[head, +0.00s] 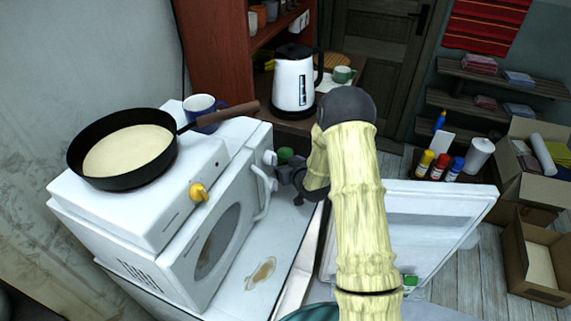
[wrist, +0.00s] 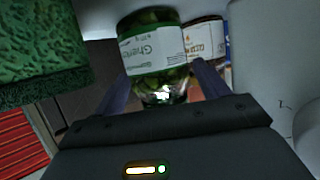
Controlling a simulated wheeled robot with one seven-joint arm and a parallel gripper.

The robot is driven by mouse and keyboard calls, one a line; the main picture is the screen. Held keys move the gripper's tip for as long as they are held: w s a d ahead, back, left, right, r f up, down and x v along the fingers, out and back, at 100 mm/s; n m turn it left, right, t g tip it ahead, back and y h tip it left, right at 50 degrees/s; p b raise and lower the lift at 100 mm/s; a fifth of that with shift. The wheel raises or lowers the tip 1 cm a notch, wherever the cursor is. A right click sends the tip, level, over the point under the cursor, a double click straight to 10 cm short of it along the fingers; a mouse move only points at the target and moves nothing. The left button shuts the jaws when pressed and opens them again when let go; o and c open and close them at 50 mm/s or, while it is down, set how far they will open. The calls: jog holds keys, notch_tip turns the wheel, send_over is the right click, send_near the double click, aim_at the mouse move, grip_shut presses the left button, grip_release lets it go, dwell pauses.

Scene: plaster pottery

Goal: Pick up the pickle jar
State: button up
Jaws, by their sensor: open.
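The pickle jar (wrist: 152,50) is glass with green contents and a white label. In the wrist view it is at the upper middle, its label lettering upside down. My gripper (wrist: 162,78) is open, its two dark fingers reaching towards the jar, one on each side of its lower visible part. I cannot tell whether they touch it. In the head view my gripper (head: 290,176) is partly hidden by my arm, beside the white oven. A small green object (head: 285,154) shows just beyond it; I cannot tell if it is the jar.
A second labelled jar (wrist: 204,38) stands close beside the pickle jar. A green textured object (wrist: 40,50) is at the wrist view's left. The white oven (head: 215,240) carries a frying pan (head: 128,150) and a mug (head: 203,108). A white door (head: 425,225) hangs open at right.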

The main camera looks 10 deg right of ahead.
dwell(0.3)
jog(key=shift+w+r, duration=0.1)
jog(key=c, duration=1.2)
jog(key=shift+o, duration=0.2)
notch_tip(320, 180, up, 28)
